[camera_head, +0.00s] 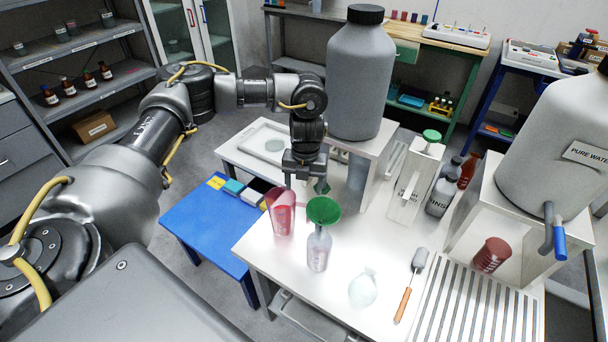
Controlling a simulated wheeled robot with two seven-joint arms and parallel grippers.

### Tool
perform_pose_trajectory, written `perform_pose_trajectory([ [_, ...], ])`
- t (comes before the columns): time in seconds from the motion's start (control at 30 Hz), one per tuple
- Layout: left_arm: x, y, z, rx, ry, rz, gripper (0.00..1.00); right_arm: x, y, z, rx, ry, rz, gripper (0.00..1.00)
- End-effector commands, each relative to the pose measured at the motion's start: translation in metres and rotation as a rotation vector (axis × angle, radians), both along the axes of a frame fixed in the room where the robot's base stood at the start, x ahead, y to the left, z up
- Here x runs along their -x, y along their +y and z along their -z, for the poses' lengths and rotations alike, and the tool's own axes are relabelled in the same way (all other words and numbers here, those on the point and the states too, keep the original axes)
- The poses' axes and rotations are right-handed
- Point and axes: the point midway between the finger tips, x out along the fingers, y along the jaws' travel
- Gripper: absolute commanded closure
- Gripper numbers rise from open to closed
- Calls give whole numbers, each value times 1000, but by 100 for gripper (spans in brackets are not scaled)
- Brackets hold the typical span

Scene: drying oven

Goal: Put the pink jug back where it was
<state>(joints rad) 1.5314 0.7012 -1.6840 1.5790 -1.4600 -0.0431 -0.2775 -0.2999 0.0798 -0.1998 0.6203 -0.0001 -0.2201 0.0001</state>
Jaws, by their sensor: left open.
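The pink jug (281,216) stands upright on the left part of the white bench (285,262), near its left edge. My left gripper (305,186) points down just above and behind the jug's rim, at its right side. Its jaws are open, and one finger comes down close to the jug's rim; I cannot tell whether it touches. A clear bottle with a green funnel (323,211) stands just right of the jug, close to the gripper's other finger. My right gripper is not in view.
A large grey tank (361,80) on a stand rises behind the gripper. A clear flask (363,288), a brush with an orange handle (404,300), a red beaker (491,255) and a slotted drain rack lie to the right. A blue table (205,235) stands left of the bench.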

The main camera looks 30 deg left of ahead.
Motion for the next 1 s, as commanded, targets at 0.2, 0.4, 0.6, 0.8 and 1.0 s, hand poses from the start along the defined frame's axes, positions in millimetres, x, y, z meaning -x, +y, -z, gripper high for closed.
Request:
perform_pose_trajectory([
  [0.2, -1, -1, -30, -1, -2, 0, 32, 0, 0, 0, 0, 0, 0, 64],
  [0.4, 0, -1, -37, 0, 1, 0, 32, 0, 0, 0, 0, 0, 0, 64],
  [0.6, 0, -1, -37, 0, 1, 0, 32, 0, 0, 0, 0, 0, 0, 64],
  [0.8, 0, -1, -37, 0, 1, 0, 32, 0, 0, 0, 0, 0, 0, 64],
  [1.0, -1, -2, -37, 0, 1, 2, 32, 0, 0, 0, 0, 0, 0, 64],
])
